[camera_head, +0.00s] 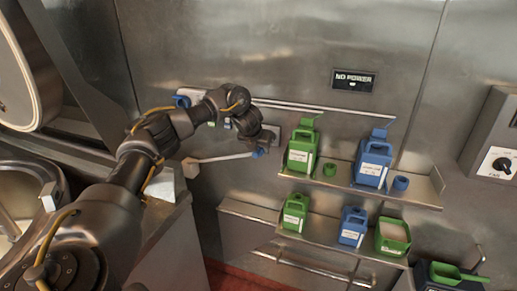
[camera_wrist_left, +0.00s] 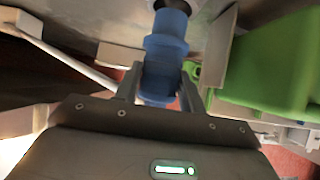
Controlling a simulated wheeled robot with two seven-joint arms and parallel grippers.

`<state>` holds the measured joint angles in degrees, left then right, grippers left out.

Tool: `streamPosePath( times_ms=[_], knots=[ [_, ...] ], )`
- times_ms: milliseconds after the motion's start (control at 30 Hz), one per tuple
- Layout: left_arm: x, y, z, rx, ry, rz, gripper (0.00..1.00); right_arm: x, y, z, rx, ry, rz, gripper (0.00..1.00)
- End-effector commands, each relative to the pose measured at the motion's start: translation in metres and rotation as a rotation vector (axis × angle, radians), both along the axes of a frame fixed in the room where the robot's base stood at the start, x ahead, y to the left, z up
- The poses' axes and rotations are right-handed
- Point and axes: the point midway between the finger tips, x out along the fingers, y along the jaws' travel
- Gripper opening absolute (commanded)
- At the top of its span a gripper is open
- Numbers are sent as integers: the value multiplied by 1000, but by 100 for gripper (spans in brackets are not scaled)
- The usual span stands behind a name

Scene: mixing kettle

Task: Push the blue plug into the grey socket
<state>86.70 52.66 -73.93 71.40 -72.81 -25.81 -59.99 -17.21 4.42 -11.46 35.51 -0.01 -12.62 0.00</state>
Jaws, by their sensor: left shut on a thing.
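My left gripper (camera_head: 259,148) is at the steel wall, left of the upper shelf. It is shut on the blue plug (camera_wrist_left: 165,45), whose body sits between the two fingers in the left wrist view. Only a small blue part of the plug (camera_head: 257,154) shows below the gripper in the head view. The far end of the plug points at a dark round opening at the top edge of the left wrist view. The grey socket (camera_head: 272,132) is mostly hidden behind my wrist. I cannot tell how deep the plug sits. My right gripper is not in view.
Green (camera_head: 302,147) and blue (camera_head: 372,163) jugs stand on the upper shelf, close right of my gripper. A sign (camera_head: 354,80) reads NO POWER. Another blue part (camera_head: 181,101) is at the left.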

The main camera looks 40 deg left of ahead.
Motion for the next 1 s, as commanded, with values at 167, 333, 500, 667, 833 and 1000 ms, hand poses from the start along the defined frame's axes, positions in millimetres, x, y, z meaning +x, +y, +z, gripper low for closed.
streamPosePath(
  times_ms=[167,333,500,667,833,1000],
  knots=[
    [0,1,0,-1,1,1,16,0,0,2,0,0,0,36],
    [0,1,-1,0,1,1,16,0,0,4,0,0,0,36],
    [0,1,-1,0,0,1,16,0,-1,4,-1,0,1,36],
    [3,2,0,0,1,1,16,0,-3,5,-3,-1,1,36],
    [9,3,0,-1,1,1,16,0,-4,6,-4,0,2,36],
    [15,6,0,0,0,2,16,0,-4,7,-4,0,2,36]
  ],
)
